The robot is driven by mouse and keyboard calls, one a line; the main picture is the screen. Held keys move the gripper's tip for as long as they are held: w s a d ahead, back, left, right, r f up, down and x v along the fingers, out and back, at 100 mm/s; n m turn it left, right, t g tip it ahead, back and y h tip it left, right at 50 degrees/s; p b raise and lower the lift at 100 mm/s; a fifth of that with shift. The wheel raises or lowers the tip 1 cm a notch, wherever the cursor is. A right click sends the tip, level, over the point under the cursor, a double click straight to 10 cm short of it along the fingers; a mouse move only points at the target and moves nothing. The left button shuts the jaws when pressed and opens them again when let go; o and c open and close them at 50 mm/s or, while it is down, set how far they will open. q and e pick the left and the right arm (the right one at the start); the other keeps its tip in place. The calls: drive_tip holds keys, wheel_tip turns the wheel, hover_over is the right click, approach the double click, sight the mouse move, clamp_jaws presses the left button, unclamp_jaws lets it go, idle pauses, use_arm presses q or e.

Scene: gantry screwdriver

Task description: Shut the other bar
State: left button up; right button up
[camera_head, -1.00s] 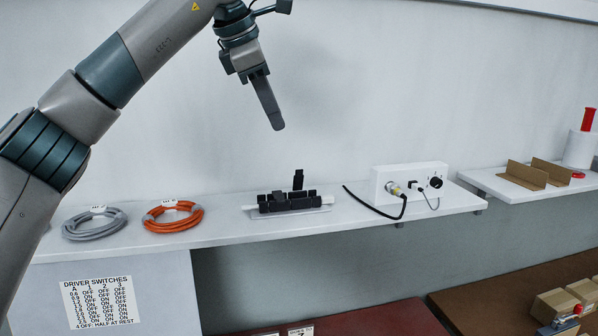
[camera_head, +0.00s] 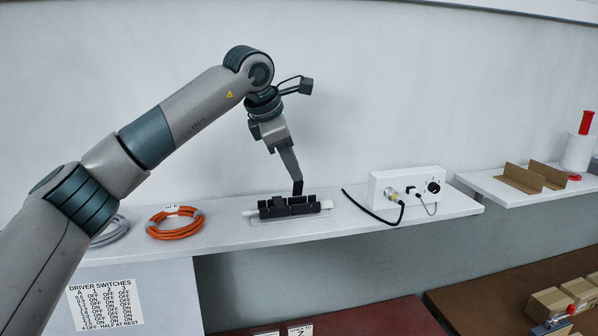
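A black clamp-like block (camera_head: 275,208) lies on a clear base plate (camera_head: 262,241) on the white shelf, with pale rod ends showing at its sides. No bar stands clearly upright on it; a raised one could be hidden by my gripper. My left gripper (camera_head: 298,188) points down at the block's right half, its tip at or just above the top of the block. Its fingers overlap in this view, so their opening cannot be told, nor whether they touch the block. My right gripper is not in view.
An orange cable coil (camera_head: 175,222) and a grey coil (camera_head: 108,232) lie left on the shelf (camera_head: 225,238). A white control box (camera_head: 408,187) with a knob and black cable stands to the right. Brown brackets (camera_head: 520,179) lie on a farther shelf.

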sight(298, 186)
use_arm(q)
drive_tip(key=shift+p+x, duration=0.85)
drive_tip(key=shift+x, duration=1.75)
clamp_jaws()
